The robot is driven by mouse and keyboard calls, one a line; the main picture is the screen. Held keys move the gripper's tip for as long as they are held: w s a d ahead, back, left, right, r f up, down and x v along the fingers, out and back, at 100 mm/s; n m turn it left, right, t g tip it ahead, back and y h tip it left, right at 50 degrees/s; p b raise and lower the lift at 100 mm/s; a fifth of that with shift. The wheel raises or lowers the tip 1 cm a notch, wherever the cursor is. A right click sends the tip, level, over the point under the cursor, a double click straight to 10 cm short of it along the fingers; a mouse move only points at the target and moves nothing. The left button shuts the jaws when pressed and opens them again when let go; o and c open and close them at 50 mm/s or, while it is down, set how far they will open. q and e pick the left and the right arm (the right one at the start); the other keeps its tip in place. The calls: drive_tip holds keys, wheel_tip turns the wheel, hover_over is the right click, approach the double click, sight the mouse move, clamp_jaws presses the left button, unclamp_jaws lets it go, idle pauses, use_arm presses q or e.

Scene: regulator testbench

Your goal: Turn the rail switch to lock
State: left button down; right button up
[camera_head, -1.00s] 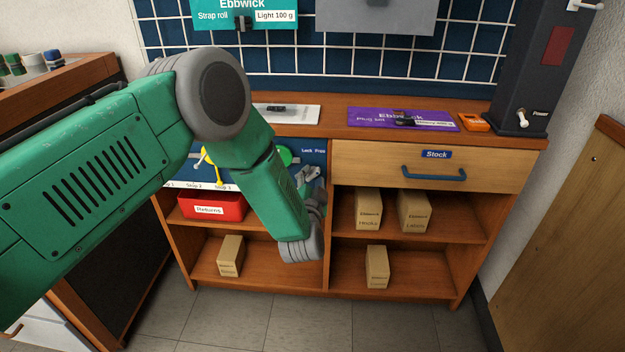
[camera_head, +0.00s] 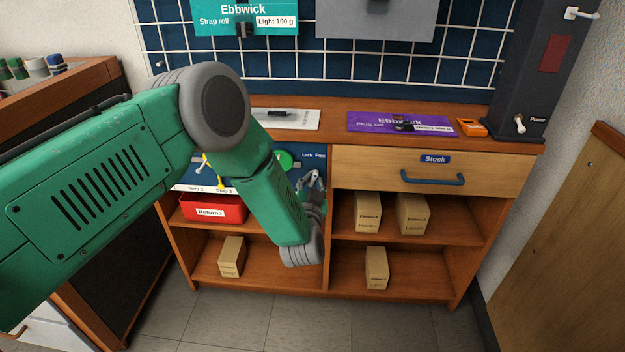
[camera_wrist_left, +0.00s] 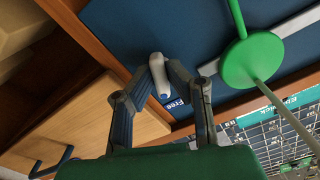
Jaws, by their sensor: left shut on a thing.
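The rail switch shows in the left wrist view as a pale, rounded lever (camera_wrist_left: 159,76) on the dark blue panel, beside a "Free" label. My left gripper (camera_wrist_left: 157,70) is shut on it, with one dark finger on each side. In the head view my left gripper (camera_head: 311,180) is at the panel's right end, just below the small "Lock" and "Free" labels (camera_head: 314,156). There the fingers largely hide the switch. In the wrist view the "Lock" word is hidden. My right gripper is in neither view.
A green disc (camera_wrist_left: 252,60) with a rod stands on the panel near the gripper. A red Returns bin (camera_head: 212,209) sits on the shelf below. The Stock drawer (camera_head: 432,168) is shut to the right. Several small boxes stand on the lower shelves.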

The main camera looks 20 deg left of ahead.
use_arm(q)
drive_tip(key=n, duration=0.3)
drive_tip(key=n+p, duration=0.1)
drive_tip(key=n, duration=0.2)
drive_tip(key=shift+s+d+f+n, duration=0.1)
drive_tip(key=shift+d+f+n, duration=0.1)
drive_tip(key=shift+n, duration=0.1)
drive_tip(key=n+p, duration=0.1)
drive_tip(key=n, duration=0.2)
drive_tip(key=shift+f+n, duration=0.1)
drive_tip(key=shift+n, duration=1.7)
drive_tip(key=c, duration=1.6)
unclamp_jaws()
drive_tip(key=shift+r, duration=0.2)
